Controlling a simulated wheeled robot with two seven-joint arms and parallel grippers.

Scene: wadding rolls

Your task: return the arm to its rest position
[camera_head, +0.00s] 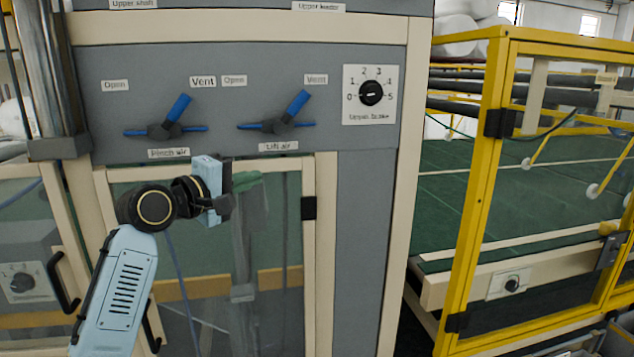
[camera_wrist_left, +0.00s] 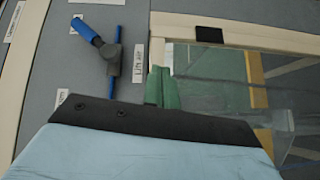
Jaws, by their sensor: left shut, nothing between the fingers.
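My left arm (camera_head: 120,285) comes in from the lower left of the head view, light blue with dark joints. Its gripper (camera_head: 247,181) has green fingers, shut and empty, in front of the glazed door just below the "Lift air" label. In the left wrist view the green fingers (camera_wrist_left: 162,88) lie together, apart from the lift air valve (camera_wrist_left: 112,58). In the head view that valve's blue handle (camera_head: 298,103) slants up right toward "Vent". My right gripper is not in view.
The pinch air valve (camera_head: 178,110) also slants toward "Vent". The upper brake dial (camera_head: 371,92) is to the right. Black door handles (camera_head: 62,282) stick out near my arm. A yellow guard frame (camera_head: 480,190) stands at the right, with green belting behind it.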

